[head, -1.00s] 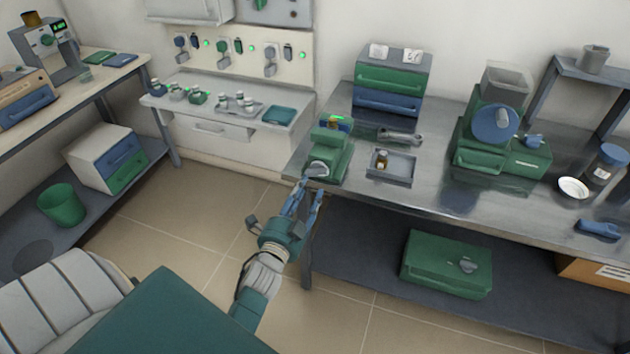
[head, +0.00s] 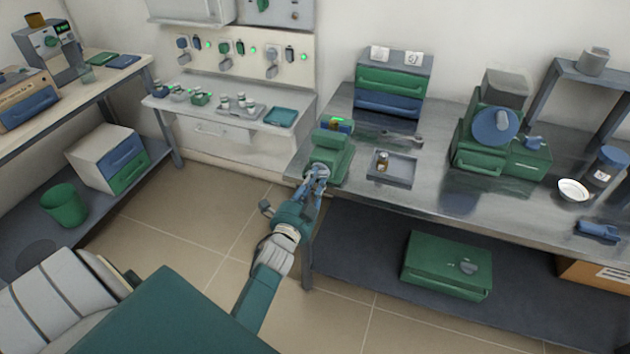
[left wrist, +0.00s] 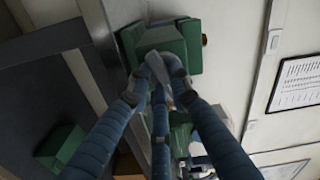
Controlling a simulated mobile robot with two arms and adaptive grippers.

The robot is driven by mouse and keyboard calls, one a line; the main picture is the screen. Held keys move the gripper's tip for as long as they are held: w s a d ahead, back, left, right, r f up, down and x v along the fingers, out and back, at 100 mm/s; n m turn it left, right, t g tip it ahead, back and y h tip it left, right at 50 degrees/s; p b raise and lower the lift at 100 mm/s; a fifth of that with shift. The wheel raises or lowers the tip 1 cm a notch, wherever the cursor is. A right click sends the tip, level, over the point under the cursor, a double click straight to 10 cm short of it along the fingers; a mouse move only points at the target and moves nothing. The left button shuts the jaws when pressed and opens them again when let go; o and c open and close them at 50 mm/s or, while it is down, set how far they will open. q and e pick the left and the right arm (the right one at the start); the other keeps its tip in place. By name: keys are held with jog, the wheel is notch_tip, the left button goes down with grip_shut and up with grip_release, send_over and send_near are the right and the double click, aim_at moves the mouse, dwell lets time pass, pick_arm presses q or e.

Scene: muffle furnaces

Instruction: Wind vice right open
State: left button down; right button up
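The green vice (head: 334,156) stands on the front left corner of the steel bench. Its grey handle faces forward and is mostly covered by my left gripper (head: 318,173) in the head view. In the left wrist view, the blue fingertips (left wrist: 160,72) lie on both sides of the pale grey handle (left wrist: 158,66), in front of the green vice body (left wrist: 170,45). Whether the fingers press on the handle cannot be told. My right gripper is not in view.
A grey tray (head: 403,171) with a small bottle lies right of the vice, with a metal wrench-like tool (head: 402,138) behind it. A green and blue drawer unit (head: 393,80) stands behind. The floor left of the bench is clear.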

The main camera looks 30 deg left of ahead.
pick_arm(q)
jog(key=shift+n, duration=0.3)
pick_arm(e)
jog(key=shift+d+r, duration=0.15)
pick_arm(q)
jog(key=n+p, duration=0.1)
jog(key=n, duration=0.5)
jog(key=n+p, duration=0.1)
jog(key=n, duration=0.6)
jog(key=n+p, duration=0.1)
jog(key=n, duration=0.6)
jog(key=shift+d+r+p, duration=0.25)
jog(key=shift+d+p, duration=0.05)
jog(key=shift+p, duration=0.05)
jog(key=n, duration=0.3)
jog(key=shift+n, duration=0.3)
jog(key=shift+a+r+n+b, duration=0.15)
jog(key=shift+n+b, duration=0.35)
jog(key=shift+n, duration=1.2)
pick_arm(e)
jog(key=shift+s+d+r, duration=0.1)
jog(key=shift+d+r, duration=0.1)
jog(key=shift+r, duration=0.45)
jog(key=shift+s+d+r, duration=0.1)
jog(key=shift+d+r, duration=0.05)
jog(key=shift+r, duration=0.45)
pick_arm(q)
jog(key=c, duration=1.6)
grip_release()
